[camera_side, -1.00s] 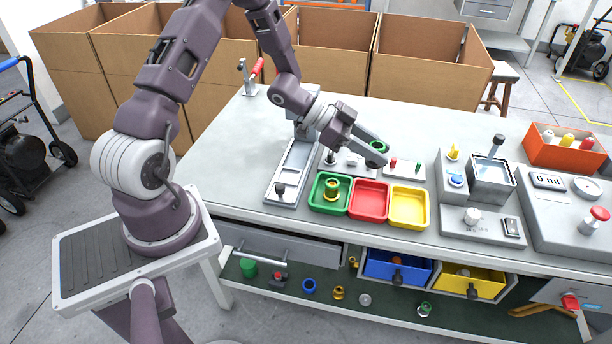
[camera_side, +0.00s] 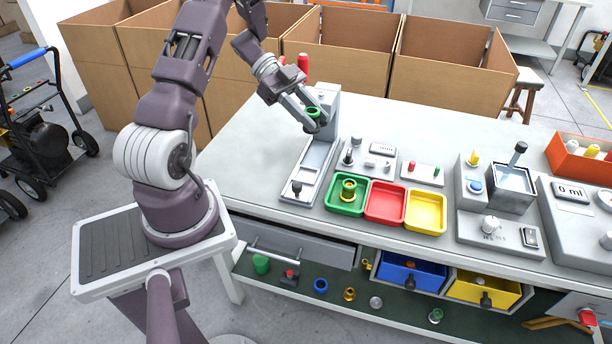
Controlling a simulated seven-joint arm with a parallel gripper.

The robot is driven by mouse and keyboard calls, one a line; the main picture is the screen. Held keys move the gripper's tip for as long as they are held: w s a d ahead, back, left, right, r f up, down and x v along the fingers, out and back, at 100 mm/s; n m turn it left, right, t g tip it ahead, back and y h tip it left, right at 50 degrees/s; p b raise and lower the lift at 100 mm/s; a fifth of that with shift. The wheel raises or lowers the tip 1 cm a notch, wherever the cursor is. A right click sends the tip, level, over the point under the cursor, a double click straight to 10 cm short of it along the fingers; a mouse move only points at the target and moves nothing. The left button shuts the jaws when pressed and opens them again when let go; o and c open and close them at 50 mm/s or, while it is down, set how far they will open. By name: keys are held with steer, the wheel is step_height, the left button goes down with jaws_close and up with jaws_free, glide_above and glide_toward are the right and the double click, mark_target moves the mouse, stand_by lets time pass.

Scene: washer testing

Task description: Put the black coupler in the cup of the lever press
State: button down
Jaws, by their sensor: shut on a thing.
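My gripper (camera_side: 314,120) is shut on a small piece with a green ring (camera_side: 313,112) and a dark lower part. I cannot tell from its colours whether it is the black coupler. The gripper holds it over the back part of a long grey fixture (camera_side: 310,166), which has a slide, a black knob at the front and a grey upright (camera_side: 329,102) at the back. This looks like the press, but I cannot make out its cup, and the gripper and held piece cover part of it. Whether the piece touches the fixture is unclear.
Green (camera_side: 338,208), red (camera_side: 385,203) and yellow (camera_side: 426,212) trays stand right of the fixture; the green one holds a brass part (camera_side: 348,189). A small panel (camera_side: 379,150) stands behind them. The tabletop left of the fixture is clear.

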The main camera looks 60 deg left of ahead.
mark_target(306, 176)
steer(key=shift+s+a, duration=0.5)
steer(key=shift+s, duration=0.2)
steer(key=f, duration=1.5)
steer(key=shift+w+d, duration=0.1)
steer(key=shift+w, duration=0.1)
steer(key=shift+f, duration=0.1)
steer(key=c, duration=1)
jaws_free()
steer(key=shift+r, duration=0.2)
steer(key=v, duration=1.2)
steer(key=shift+w, duration=0.1)
